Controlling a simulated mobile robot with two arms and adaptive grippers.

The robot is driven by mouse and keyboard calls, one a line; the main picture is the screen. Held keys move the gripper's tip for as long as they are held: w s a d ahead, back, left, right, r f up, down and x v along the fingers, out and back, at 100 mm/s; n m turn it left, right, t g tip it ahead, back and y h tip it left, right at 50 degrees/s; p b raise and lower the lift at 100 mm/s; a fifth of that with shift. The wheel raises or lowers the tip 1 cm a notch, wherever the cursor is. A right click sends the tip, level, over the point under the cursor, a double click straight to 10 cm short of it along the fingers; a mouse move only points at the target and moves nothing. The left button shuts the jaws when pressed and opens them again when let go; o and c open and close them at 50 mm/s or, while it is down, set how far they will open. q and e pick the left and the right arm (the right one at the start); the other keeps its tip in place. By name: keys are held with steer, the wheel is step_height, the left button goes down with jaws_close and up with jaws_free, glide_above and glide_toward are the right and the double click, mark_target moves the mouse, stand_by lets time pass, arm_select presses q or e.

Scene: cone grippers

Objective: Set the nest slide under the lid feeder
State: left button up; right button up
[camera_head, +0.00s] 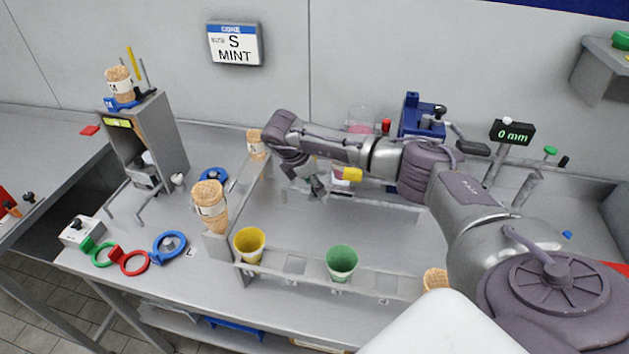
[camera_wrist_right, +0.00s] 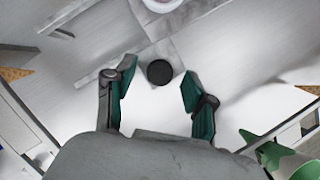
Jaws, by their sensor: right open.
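My right gripper (camera_head: 312,187) hangs over the middle of the bench. It also shows in the right wrist view (camera_wrist_right: 158,80), its green-padded fingers spread and empty. A round black knob (camera_wrist_right: 160,72) lies between and just beyond the fingertips in that view, on a grey plate; it looks like the nest slide's handle, but I cannot tell for sure. A blue unit (camera_head: 423,120) stands at the back behind my arm; I cannot tell whether it is the lid feeder. A display (camera_head: 512,133) beside it reads 0 mm. My arm hides much of the area between. My left gripper is not in view.
A front rack (camera_head: 384,284) holds a yellow cup (camera_head: 249,245) and a green cup (camera_head: 341,263). Waffle cones (camera_head: 210,205) stand left. A grey tower (camera_head: 160,130) and coloured rings (camera_head: 134,262) are farther left. A MINT sign (camera_head: 235,44) hangs on the wall.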

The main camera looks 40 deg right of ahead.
mark_target(328, 198)
steer(key=shift+d+f, duration=0.15)
steer(key=shift+f, duration=0.2)
jaws_close()
steer(key=s+d+p, duration=0.1)
steer(key=s+d, duration=0.1)
steer(key=s, duration=0.1)
steer(key=shift+d, duration=0.25)
jaws_free()
steer(key=shift+r, duration=0.15)
